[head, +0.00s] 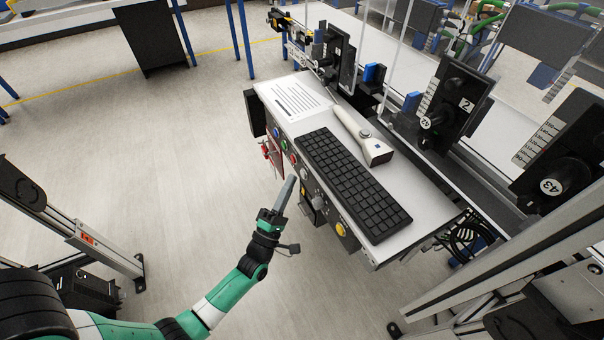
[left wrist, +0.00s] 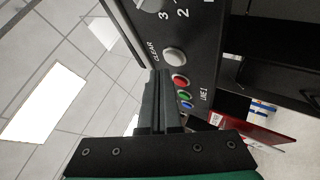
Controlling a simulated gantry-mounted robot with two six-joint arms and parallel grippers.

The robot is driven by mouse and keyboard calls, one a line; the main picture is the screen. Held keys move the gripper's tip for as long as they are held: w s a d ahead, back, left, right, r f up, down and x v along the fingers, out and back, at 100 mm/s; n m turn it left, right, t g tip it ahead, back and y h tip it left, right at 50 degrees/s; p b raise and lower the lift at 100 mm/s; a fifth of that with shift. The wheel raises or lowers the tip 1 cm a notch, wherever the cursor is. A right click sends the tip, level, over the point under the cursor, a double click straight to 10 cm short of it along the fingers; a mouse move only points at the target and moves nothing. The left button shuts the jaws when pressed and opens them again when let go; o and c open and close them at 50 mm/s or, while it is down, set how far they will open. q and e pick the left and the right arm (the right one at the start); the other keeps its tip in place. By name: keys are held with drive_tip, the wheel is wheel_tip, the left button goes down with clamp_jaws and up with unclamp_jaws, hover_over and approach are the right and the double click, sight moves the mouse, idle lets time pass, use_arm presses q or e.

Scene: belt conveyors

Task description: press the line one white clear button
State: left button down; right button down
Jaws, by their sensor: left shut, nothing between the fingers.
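The white clear button (left wrist: 174,57) is on the dark control panel, with the word CLEAR beside it in the left wrist view. It is also on the panel front in the head view (head: 304,173). Below it in the left wrist view are a red button (left wrist: 180,80), a green button (left wrist: 184,96) and a blue button (left wrist: 186,105), next to a LINE 1 label. My left gripper (head: 291,180) is shut and empty, its tips (left wrist: 160,74) close to the panel by the white and red buttons. I cannot tell whether they touch. My right gripper is not in view.
A black keyboard (head: 351,183), a handheld scanner (head: 364,138) and a printed sheet (head: 293,98) lie on the white console top. A yellow button (head: 340,229) is lower on the panel. Red tags (head: 272,154) hang beside the console. The floor left of it is clear.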

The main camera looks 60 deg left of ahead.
use_arm(q)
drive_tip(key=s, duration=0.5)
drive_tip(key=shift+a+p, duration=0.1)
drive_tip(key=shift+p, duration=0.3)
idle(0.7)
